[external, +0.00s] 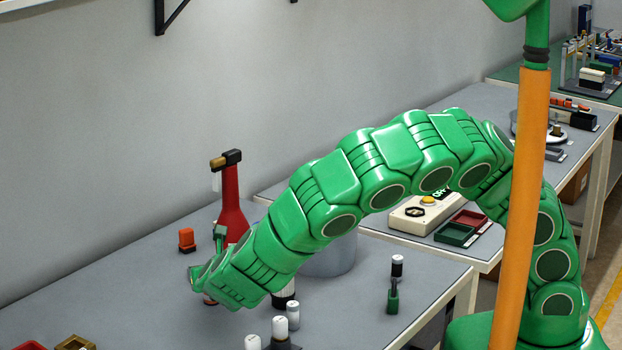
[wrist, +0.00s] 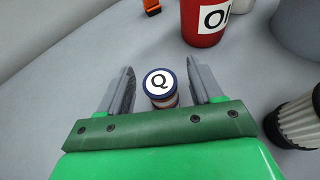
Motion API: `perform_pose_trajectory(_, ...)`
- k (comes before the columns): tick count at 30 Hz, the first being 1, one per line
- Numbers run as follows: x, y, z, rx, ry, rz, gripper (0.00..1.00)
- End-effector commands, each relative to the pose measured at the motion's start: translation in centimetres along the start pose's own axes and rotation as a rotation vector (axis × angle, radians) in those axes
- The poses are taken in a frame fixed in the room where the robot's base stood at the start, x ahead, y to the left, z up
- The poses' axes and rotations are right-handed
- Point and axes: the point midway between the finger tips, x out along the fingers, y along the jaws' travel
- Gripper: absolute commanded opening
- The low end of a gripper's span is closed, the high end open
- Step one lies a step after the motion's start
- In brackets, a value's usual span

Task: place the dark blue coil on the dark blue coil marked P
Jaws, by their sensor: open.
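In the wrist view a small upright coil (wrist: 160,98) stands on the table between my gripper's fingers. It has a dark blue rim and a white top marked Q. My gripper (wrist: 159,72) is open, with one grey finger on each side of the coil and a visible gap to each. In the external view my gripper (external: 205,279) is low over the table at left, and a small brownish part beneath it is mostly hidden. I cannot make out a coil marked P in either view.
A red bottle (external: 232,208) and an orange part (external: 187,240) stand behind my gripper. A grey cylinder (external: 332,257) is behind my arm. A ribbed black-and-white cylinder (wrist: 297,118) stands close at right. White-capped cylinders (external: 279,327) stand in front. The table left of the coil is clear.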

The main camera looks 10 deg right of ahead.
Motion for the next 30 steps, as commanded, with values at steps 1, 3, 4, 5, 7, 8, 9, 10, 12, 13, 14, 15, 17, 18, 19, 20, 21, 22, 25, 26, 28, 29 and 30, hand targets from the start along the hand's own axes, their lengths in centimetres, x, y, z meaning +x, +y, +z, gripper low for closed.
perform_pose_trajectory(1, -0.3, 0.1, 0.1, 0.0, 0.0, 0.001, 0.65)
perform_pose_trajectory(3, -1.0, 0.1, 0.1, -0.001, -0.001, 0.003, 0.65)
perform_pose_trajectory(4, -1.3, 0.1, 0.1, 0.0, -0.001, 0.003, 0.65)
perform_pose_trajectory(5, -1.7, 0.1, 0.1, 0.0, -0.001, 0.003, 0.65)
perform_pose_trajectory(7, -2.6, 0.1, 0.1, 0.0, -0.001, 0.003, 0.65)
perform_pose_trajectory(8, -2.9, 0.1, 0.1, 0.0, -0.001, 0.003, 0.65)
perform_pose_trajectory(9, -3.4, 0.1, 0.1, 0.0, 0.0, 0.002, 0.65)
perform_pose_trajectory(10, -3.7, 0.1, 0.1, 0.0, 0.0, 0.002, 0.65)
perform_pose_trajectory(12, -4.4, 0.1, 0.0, -0.001, 0.0, 0.003, 0.65)
perform_pose_trajectory(13, -4.6, 0.1, 0.0, -0.002, 0.0, 0.002, 0.65)
perform_pose_trajectory(14, -4.8, 0.0, 0.0, -0.001, 0.0, 0.002, 0.65)
perform_pose_trajectory(15, -5.1, 0.0, 0.0, -0.001, 0.001, 0.001, 0.65)
perform_pose_trajectory(17, -5.3, 0.0, 0.0, -0.001, 0.001, 0.001, 0.65)
perform_pose_trajectory(18, -5.5, 0.0, 0.0, -0.001, 0.001, 0.001, 0.65)
perform_pose_trajectory(19, -5.5, 0.0, 0.0, -0.001, 0.001, 0.001, 0.65)
perform_pose_trajectory(20, -5.5, 0.0, 0.0, -0.001, 0.001, 0.001, 0.65)
perform_pose_trajectory(21, -5.6, 0.0, 0.0, -0.001, 0.001, 0.0, 0.65)
perform_pose_trajectory(22, -5.6, 0.0, 0.0, -0.001, 0.001, 0.0, 0.65)
perform_pose_trajectory(25, -5.5, 0.0, 0.0, -0.001, 0.0, 0.0, 0.65)
perform_pose_trajectory(26, -5.5, 0.0, 0.0, -0.001, 0.0, 0.0, 0.65)
perform_pose_trajectory(28, -5.5, 0.0, 0.0, -0.001, 0.0, 0.0, 0.65)
perform_pose_trajectory(29, -5.5, 0.0, 0.0, -0.001, 0.0, 0.0, 0.65)
perform_pose_trajectory(30, -5.5, 0.0, 0.0, 0.0, 0.0, 0.0, 0.65)
